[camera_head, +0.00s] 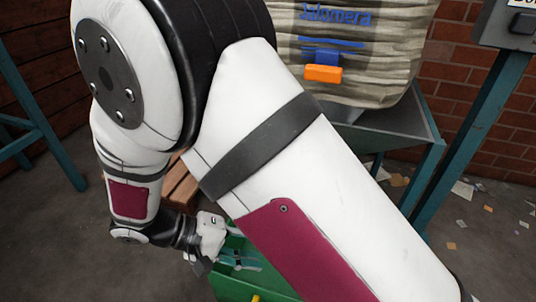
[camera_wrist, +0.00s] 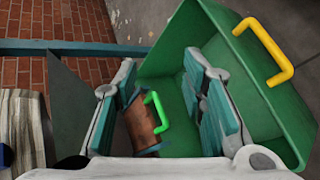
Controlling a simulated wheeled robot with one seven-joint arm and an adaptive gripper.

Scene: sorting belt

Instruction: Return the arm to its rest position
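My arm (camera_head: 290,150) fills the middle of the head view, and its forearm reaches down to the lower left. My gripper (camera_head: 238,262) is low, over the green bin (camera_head: 222,284). In the wrist view my gripper (camera_wrist: 165,108) is open, with its two teal-padded fingers wide apart. Beyond the fingers is the green bin (camera_wrist: 240,75) with a yellow handle (camera_wrist: 268,50). A brown cylindrical thing with a green handle (camera_wrist: 142,128) shows between the fingers, apparently lying in the bin. I cannot tell if the left finger touches it.
A printed sack (camera_head: 345,45) with an orange and blue clip stands in a grey tray (camera_head: 405,125) on a teal frame, behind my arm. Teal posts (camera_head: 480,130) stand at right, another frame (camera_head: 45,130) at left. Brick wall behind. Paper scraps litter the floor at right.

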